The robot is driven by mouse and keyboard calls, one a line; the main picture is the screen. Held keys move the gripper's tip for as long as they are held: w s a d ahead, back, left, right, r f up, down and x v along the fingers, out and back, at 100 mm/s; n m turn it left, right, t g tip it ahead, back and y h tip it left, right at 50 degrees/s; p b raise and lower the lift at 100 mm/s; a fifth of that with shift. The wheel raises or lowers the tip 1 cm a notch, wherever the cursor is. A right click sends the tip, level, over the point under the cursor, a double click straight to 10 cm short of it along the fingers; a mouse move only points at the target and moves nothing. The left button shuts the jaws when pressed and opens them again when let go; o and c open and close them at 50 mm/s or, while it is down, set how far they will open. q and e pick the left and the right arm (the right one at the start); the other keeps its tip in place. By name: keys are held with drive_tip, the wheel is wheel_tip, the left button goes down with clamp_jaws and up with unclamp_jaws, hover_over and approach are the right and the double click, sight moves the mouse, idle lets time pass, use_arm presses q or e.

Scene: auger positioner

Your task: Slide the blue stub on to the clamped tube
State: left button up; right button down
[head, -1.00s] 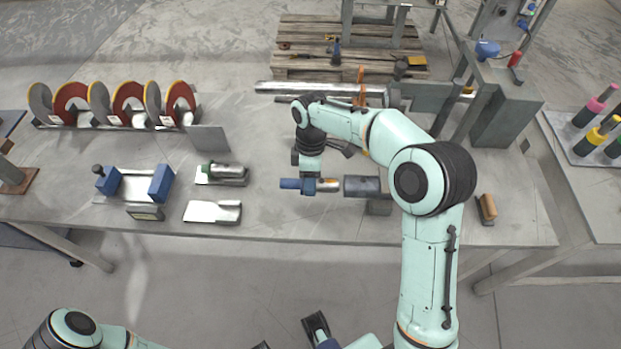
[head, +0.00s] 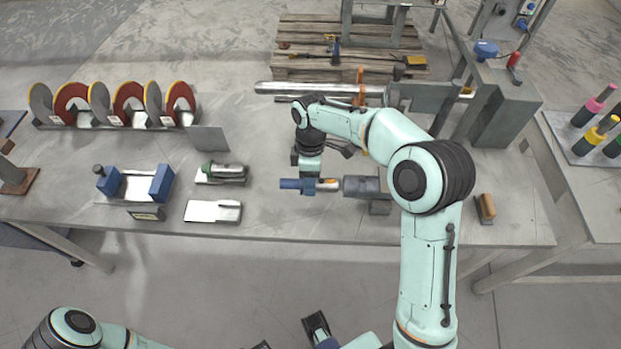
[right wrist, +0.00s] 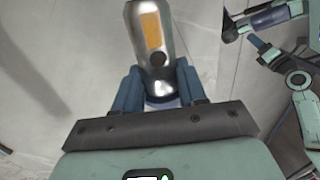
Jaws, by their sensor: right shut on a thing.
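The blue stub (head: 290,184) lies level above the front of the workbench; its blue end points left and its metal end with an orange patch points right. That metal end also shows in the right wrist view (right wrist: 151,35). My right gripper (head: 309,186) reaches down from above and is shut around the stub near its middle. The grey clamped tube (head: 361,187) is just right of the stub, roughly in line with it. The ends are very close; I cannot tell whether they touch.
A blue-ended cradle (head: 134,186), a green-ended metal piece (head: 225,172) and a flat metal piece (head: 213,211) lie left on the workbench (head: 262,222). A rack of discs (head: 125,104) stands behind. Long pipes (head: 310,88) lie at the back. A brown block (head: 486,208) sits right.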

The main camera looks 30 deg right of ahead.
drive_tip(key=shift+r+p, duration=0.15)
drive_tip(key=shift+p, duration=0.25)
idle(0.6)
drive_tip(key=shift+s+d+b, duration=0.1)
drive_tip(key=shift+s+d, duration=0.5)
drive_tip(key=shift+d, duration=0.4)
drive_tip(key=shift+s+d+b, duration=0.15)
drive_tip(key=shift+s+d, duration=0.5)
drive_tip(key=shift+d, duration=0.4)
drive_tip(key=shift+s+d+b, duration=0.1)
drive_tip(key=shift+s+d, duration=0.5)
drive_tip(key=shift+d, duration=0.4)
idle(0.6)
drive_tip(key=c, duration=0.5)
unclamp_jaws()
drive_tip(key=shift+c, duration=0.2)
drive_tip(key=shift+s+f, duration=0.1)
drive_tip(key=shift+f, duration=0.1)
wheel_tip(320, 180, up, 14)
drive_tip(key=w+d+p, duration=0.1)
drive_tip(key=w+p, duration=0.1)
drive_tip(key=shift+w+f+p, duration=0.25)
drive_tip(key=shift+w+p, duration=0.05)
drive_tip(key=shift+d, duration=0.1)
